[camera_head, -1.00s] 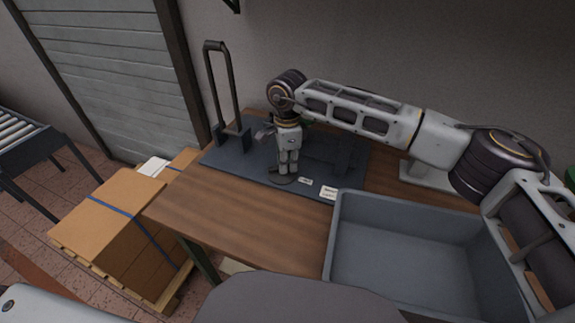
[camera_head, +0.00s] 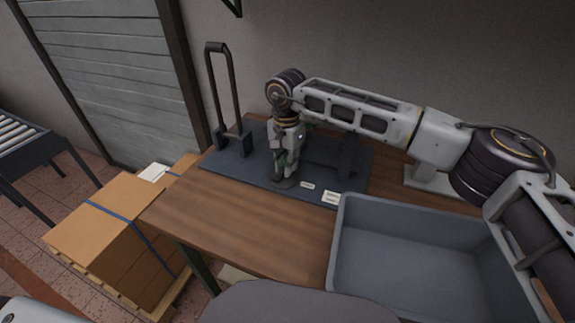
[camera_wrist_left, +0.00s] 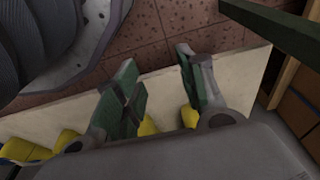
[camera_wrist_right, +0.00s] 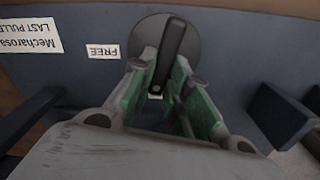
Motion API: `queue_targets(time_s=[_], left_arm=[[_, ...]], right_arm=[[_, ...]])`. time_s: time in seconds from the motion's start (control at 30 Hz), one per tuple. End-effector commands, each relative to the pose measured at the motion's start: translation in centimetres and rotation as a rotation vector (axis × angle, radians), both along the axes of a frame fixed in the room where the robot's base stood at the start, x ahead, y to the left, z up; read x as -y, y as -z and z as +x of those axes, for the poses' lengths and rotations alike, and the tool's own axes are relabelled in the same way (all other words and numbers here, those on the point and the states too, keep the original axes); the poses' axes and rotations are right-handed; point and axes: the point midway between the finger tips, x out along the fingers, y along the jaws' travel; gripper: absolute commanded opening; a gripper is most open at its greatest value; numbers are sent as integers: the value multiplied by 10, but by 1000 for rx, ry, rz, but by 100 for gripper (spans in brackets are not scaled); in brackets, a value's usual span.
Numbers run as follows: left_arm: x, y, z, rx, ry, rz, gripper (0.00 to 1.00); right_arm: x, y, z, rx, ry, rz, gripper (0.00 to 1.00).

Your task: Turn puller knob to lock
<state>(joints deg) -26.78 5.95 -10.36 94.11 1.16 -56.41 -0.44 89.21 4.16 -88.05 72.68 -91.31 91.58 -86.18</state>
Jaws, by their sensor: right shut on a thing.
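The puller knob is a grey disc (camera_wrist_right: 140,38) with a black bar handle (camera_wrist_right: 168,52) in the right wrist view. The bar stands slightly tilted there, its top leaning right. My right gripper (camera_wrist_right: 168,85) is shut on the bar, with a green-padded finger on either side. In the head view my right gripper (camera_head: 285,175) points down at the knob's dark disc (camera_head: 284,184), near the front edge of the dark puller plate (camera_head: 235,172). A small FREE label (camera_wrist_right: 103,51) lies left of the disc.
A tall black handle loop (camera_head: 222,95) stands at the plate's left. A dark block (camera_head: 348,157) stands on its right. A grey bin (camera_head: 336,250) sits right of the wooden table top (camera_head: 225,215). Strapped cartons (camera_head: 115,225) stand on a pallet at left.

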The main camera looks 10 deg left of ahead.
Motion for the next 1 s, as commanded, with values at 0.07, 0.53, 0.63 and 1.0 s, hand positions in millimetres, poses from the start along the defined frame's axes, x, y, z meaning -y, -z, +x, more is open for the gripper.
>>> queue_targets(time_s=[0.07,0.53,0.63,1.0], left_arm=[[1,-2,0,0,0,-1,40],[3,-9,-1,-7,2,-3,40],[3,-11,0,-4,2,-4,40],[4,-11,0,-6,2,-5,40]], right_arm=[[-1,-1,1,2,-51,1,0],[-4,-1,2,2,-249,2,0],[-4,-1,2,3,-261,2,0],[-4,-2,2,3,-266,2,0]])
